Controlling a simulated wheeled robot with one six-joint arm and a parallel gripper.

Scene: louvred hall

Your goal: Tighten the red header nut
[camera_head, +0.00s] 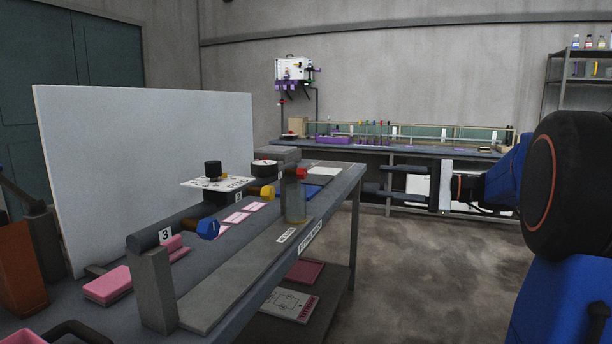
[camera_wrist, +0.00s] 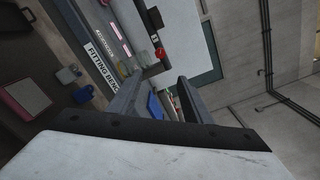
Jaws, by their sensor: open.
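The nut's thread is too small to make out.
A blue nut (camera_head: 208,229) on the pipe marked 3 and a yellow nut (camera_head: 267,192) sit nearer on the same bench (camera_head: 240,270). A white panel (camera_head: 150,170) stands behind it. Pink blocks (camera_head: 108,285) lie at left. The floor (camera_head: 420,270) at right is clear.

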